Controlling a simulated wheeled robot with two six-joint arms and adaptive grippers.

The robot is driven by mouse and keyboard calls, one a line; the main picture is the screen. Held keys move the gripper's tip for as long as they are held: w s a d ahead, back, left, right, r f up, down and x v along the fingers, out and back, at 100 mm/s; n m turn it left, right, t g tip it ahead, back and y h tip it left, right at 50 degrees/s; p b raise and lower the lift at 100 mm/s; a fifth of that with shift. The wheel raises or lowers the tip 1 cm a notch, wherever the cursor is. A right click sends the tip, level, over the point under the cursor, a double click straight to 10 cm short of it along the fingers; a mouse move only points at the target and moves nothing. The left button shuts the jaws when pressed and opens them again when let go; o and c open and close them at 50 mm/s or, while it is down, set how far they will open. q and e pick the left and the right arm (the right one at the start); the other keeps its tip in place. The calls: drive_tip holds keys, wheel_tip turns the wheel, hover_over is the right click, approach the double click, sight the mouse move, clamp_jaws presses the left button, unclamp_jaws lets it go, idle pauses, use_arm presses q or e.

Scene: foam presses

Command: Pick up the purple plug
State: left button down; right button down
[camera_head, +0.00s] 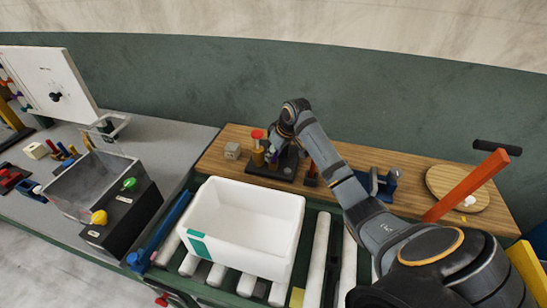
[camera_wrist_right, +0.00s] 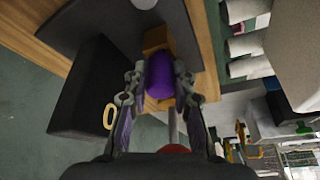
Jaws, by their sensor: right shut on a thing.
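The purple plug (camera_wrist_right: 160,72) sits between the two fingers of my right gripper (camera_wrist_right: 159,84) in the right wrist view. The fingers touch it from both sides, so the gripper is shut on it. In the head view my right gripper (camera_head: 279,148) points down over a dark stand (camera_head: 270,170) on the wooden bench, and a bit of the purple plug (camera_head: 274,158) shows beneath it. Whether the plug still rests in the stand I cannot tell. My left gripper is not in view.
An orange post with a red top (camera_head: 257,143) stands close left of the gripper. A white foam box (camera_head: 243,258) sits on the rollers in front. A blue clamp-like device (camera_head: 377,184) and a round wooden board (camera_head: 458,187) are to the right.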

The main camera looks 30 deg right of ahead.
drive_tip(key=shift+r+b, duration=0.35)
drive_tip(key=shift+r, duration=0.2)
drive_tip(key=s+a+r+b, duration=0.2)
drive_tip(key=s+a+r, duration=0.4)
drive_tip(key=s+r, duration=0.6)
drive_tip(key=shift+s+a+b, duration=0.15)
drive_tip(key=shift+s+b, duration=0.1)
drive_tip(key=shift+b, duration=0.15)
